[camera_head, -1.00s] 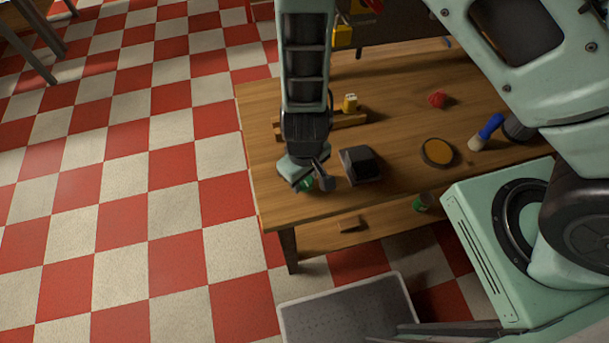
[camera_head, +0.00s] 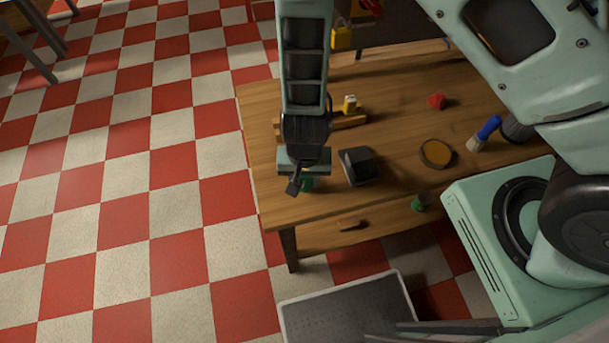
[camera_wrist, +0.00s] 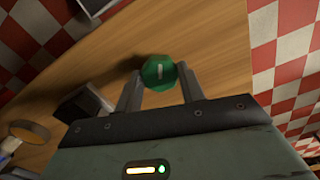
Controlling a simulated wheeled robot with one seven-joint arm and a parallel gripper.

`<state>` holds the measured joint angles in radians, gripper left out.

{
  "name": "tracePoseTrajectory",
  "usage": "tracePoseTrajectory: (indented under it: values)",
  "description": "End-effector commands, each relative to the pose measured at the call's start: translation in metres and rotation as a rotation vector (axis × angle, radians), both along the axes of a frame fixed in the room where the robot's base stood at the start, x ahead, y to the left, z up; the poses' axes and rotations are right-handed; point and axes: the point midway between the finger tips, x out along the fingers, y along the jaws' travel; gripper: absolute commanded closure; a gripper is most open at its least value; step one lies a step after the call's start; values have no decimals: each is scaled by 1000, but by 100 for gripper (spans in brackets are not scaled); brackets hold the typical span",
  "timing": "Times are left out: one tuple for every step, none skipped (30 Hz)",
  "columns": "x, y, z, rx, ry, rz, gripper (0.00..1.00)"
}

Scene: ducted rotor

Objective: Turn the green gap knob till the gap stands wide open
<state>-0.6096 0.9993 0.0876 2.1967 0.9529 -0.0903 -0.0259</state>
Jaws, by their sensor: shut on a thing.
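The green knob (camera_head: 308,184) is at the near left part of the wooden table in the head view, partly hidden by my gripper (camera_head: 299,186). In the wrist view the green knob (camera_wrist: 160,72) looks round with faceted sides and has a short white mark on its face. The two grey fingers of my gripper (camera_wrist: 161,86) stand on either side of it, closed on it. The white mark points nearly straight up and down in that view. The gap itself cannot be made out in either view.
A dark box (camera_head: 358,166) stands close to the right of my gripper. The wooden table (camera_head: 400,130) also bears an orange-filled dish (camera_head: 436,153), a blue-handled brush (camera_head: 486,131), a red piece (camera_head: 437,101) and a yellow piece (camera_head: 350,104). A grey tray (camera_head: 345,306) lies below in front.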

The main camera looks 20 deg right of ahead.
Motion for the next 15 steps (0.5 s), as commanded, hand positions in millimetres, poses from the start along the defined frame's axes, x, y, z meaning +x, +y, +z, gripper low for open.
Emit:
tracePoseTrajectory:
  values:
    - [0, 0, 1, 0, 1, -46, 84]
    - [0, 0, 1, 0, 1, -74, 84]
    - [0, 0, 1, 0, 0, -112, 84]
    - [0, 0, 1, 0, 0, -141, 84]
    - [0, 0, 1, 0, 0, -170, 84]
    - [0, 0, 1, 0, 0, -209, 84]
    - [0, 0, 1, 0, 0, -237, 84]
    - [0, 0, 1, 0, 0, -265, 84]
    - [0, 0, 1, 0, 0, -303, 84]
    - [0, 0, 1, 0, 1, -332, 84]
    - [0, 0, 1, 0, 1, -360, 84]
    - [0, 1, 1, 0, 1, -398, 84]
    - [0, 1, 1, 1, 1, -426, 84]
    - [0, 1, 1, 1, 1, -454, 84]
    - [0, 1, 1, 1, 1, -492, 84]
